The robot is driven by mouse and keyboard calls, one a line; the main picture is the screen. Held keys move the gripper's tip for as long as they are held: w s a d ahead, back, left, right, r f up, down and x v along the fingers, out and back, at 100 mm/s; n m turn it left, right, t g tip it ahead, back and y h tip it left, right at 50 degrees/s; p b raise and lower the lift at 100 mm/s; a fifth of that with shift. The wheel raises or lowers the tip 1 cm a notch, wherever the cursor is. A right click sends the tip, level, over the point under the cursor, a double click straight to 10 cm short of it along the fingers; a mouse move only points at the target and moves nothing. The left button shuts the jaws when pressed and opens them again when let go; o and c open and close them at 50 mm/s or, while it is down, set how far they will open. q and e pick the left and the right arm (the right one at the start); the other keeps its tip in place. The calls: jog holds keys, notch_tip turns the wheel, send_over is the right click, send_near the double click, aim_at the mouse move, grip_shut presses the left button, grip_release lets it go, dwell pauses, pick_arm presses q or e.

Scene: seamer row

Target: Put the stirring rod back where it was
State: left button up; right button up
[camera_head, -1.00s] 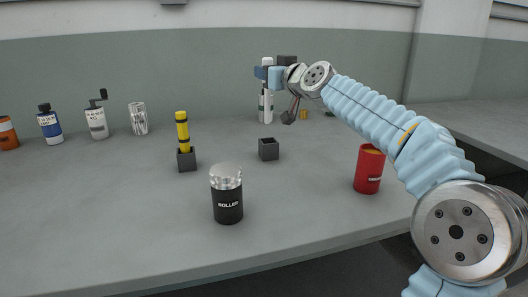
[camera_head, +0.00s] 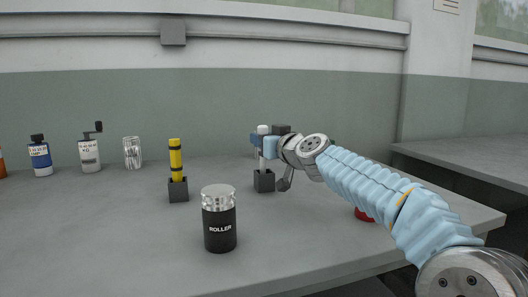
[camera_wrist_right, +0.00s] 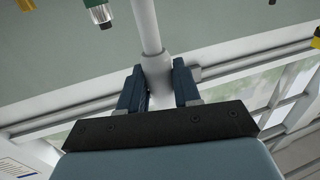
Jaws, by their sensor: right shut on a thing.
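My right gripper (camera_head: 264,143) is shut on the white stirring rod (camera_head: 262,162). The rod is roughly upright, and its pale top shows above the fingers. In the right wrist view the rod (camera_wrist_right: 148,25) has a wider collar between the two dark blue fingers (camera_wrist_right: 160,88). A small dark grey square holder (camera_head: 264,182) stands on the table directly below the gripper in the head view. The rod's lower end meets the holder's top there; I cannot tell whether it is inside. My left gripper is not in view.
A black ROLLER jar (camera_head: 220,222) with a silver lid stands in front. A yellow-and-black stick (camera_head: 176,160) stands in another grey holder (camera_head: 178,190). Several bottles line the back left. A red can (camera_head: 363,215) is mostly hidden by my right arm.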

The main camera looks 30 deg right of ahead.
jog(key=shift+f, duration=0.1)
jog(key=o, duration=1.1)
jog(key=shift+c, duration=0.2)
jog(key=s+b, duration=0.4)
jog(key=s, duration=1)
jog(key=shift+a+f, duration=0.15)
jog(key=shift+f, duration=0.3)
